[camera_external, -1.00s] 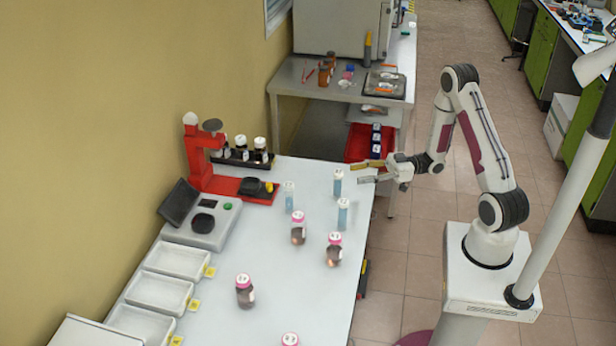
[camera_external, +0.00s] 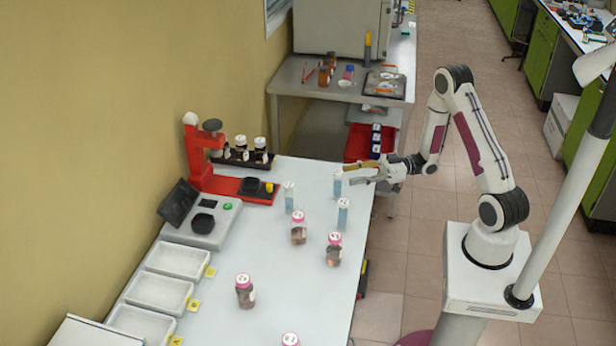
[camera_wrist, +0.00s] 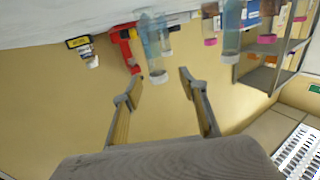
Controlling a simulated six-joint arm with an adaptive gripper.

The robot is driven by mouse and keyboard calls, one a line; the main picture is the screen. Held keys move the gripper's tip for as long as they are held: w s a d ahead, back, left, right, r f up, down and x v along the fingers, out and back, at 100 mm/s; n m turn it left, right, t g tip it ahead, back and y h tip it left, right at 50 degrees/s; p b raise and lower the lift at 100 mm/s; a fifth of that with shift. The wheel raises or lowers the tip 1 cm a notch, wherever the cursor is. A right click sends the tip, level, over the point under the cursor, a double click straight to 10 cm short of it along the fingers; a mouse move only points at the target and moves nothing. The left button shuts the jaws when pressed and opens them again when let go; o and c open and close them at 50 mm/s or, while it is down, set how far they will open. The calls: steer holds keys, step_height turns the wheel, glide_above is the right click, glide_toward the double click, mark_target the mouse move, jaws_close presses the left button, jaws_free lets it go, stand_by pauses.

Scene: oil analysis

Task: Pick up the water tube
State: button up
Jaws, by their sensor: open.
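Three clear tubes with white caps and pale blue liquid stand upright on the white table. One is at the table's back right (camera_external: 338,184), one nearer the front (camera_external: 343,214), one to the left (camera_external: 289,198). I cannot tell by label which is the water tube. My gripper (camera_external: 349,174) is open and empty, just right of the back right tube. In the wrist view, my gripper's fingers (camera_wrist: 158,80) are spread, with one tube (camera_wrist: 152,48) ahead in line with the gap; another tube (camera_wrist: 231,32) is to the right.
Pink-capped jars (camera_external: 298,230) stand in the table's middle and front. A red stand (camera_external: 202,160), a scale (camera_external: 205,222), dark bottles (camera_external: 261,152) and white trays (camera_external: 160,293) line the left side. A red bin (camera_external: 358,142) is beyond the table's back edge.

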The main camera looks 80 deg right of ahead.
mark_target(339, 175)
steer(key=shift+w, duration=0.15)
steer(key=shift+r+x, duration=0.2)
steer(key=shift+x, duration=2.3)
steer(key=shift+w+d, duration=0.1)
steer(key=shift+d, duration=0.1)
steer(key=c, duration=1.2)
